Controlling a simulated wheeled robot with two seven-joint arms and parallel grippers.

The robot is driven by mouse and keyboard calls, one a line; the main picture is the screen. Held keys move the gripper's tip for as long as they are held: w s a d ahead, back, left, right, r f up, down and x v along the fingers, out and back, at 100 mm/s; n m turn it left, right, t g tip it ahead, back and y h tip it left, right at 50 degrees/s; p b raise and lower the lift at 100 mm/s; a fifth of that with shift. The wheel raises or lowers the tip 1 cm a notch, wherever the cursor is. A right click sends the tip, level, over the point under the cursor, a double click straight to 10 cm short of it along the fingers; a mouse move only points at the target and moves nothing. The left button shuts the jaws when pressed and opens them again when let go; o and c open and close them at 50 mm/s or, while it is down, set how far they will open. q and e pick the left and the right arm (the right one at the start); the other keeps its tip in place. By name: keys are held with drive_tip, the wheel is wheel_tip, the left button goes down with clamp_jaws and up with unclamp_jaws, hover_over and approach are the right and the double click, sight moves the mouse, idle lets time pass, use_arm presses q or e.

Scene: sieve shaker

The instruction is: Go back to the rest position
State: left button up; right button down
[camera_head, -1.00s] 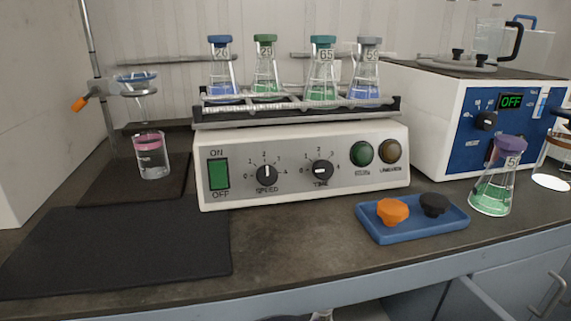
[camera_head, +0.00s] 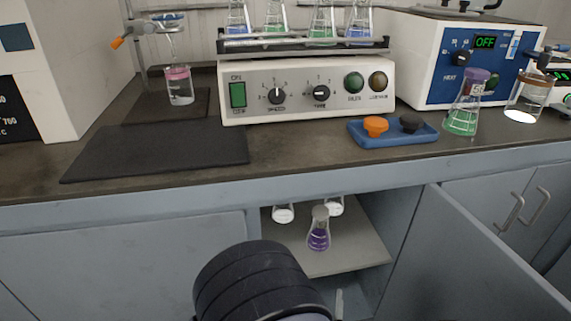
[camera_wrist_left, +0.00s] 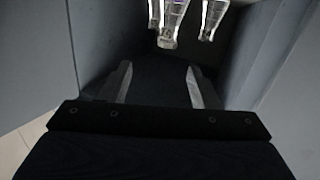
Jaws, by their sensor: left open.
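My left gripper (camera_wrist_left: 158,85) is open in the left wrist view, with two pale fingers apart and nothing between them. In the head view my dark ribbed left arm comes up from the bottom, in front of the open cabinet under the bench; most of the gripper is hidden. On the cabinet shelf (camera_head: 352,255) a flask with purple liquid (camera_head: 319,236) stands in front of two clear pieces of glassware (camera_head: 283,213). Glassware (camera_wrist_left: 169,30) shows beyond the fingers at the top of the wrist view, apart from them. My right gripper is not in view.
The grey cabinet door (camera_head: 480,265) stands open at the right. Above, the bench holds a shaker (camera_head: 305,95) with several flasks, a blue tray (camera_head: 432,136) with knobs, a purple-capped flask (camera_head: 465,105) and a heating unit (camera_head: 430,60). A dark mat (camera_head: 155,155) is bare.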

use_arm(q)
drive_tip(key=w+a+r+n+g+h, duration=0.3)
drive_tip(key=a+r+g, duration=0.45)
drive_tip(key=a, duration=0.35)
drive_tip(key=s+a+r+g+y+p, duration=0.1)
drive_tip(key=s+a+g+y, duration=0.15)
drive_tip(key=s+a, duration=1.4)
wheel_tip(320, 180, up, 38)
drive_tip(key=g+p, duration=0.1)
drive_tip(key=p, duration=3.7)
drive_tip(key=shift+w, duration=0.15)
